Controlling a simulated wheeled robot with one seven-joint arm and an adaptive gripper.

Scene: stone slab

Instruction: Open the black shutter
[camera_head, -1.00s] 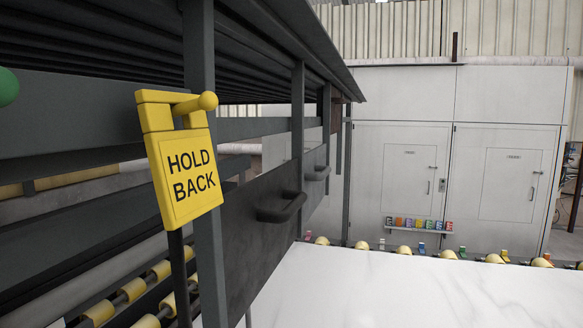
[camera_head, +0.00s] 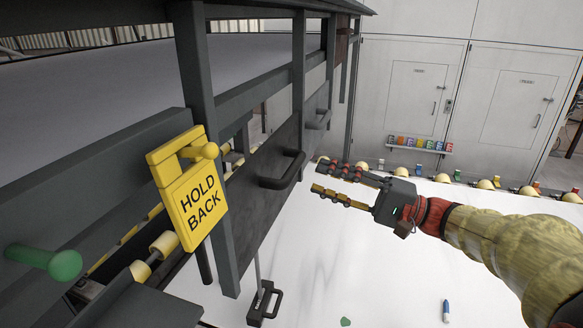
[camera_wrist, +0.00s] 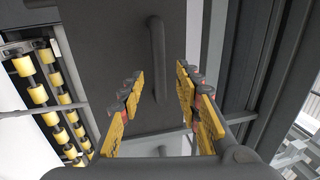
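The black shutter (camera_head: 252,214) is a dark flat panel between grey posts, left of centre in the head view. Its black bar handle (camera_head: 285,172) sticks out toward the white slab. My gripper (camera_head: 327,179) is open and empty, to the right of the handle, with its fingers pointing at the shutter. In the wrist view the shutter (camera_wrist: 120,45) fills the middle. The handle (camera_wrist: 157,55) runs up and down there, ahead of and between my two yellow-padded fingers (camera_wrist: 158,103), with a gap on both sides.
A yellow HOLD BACK sign (camera_head: 195,195) hangs on the near post. A green knob (camera_head: 50,262) is at lower left. A second, greyer panel with a handle (camera_head: 319,121) is farther back. Another black handle (camera_head: 265,303) is low down. The white slab (camera_head: 370,260) is mostly clear.

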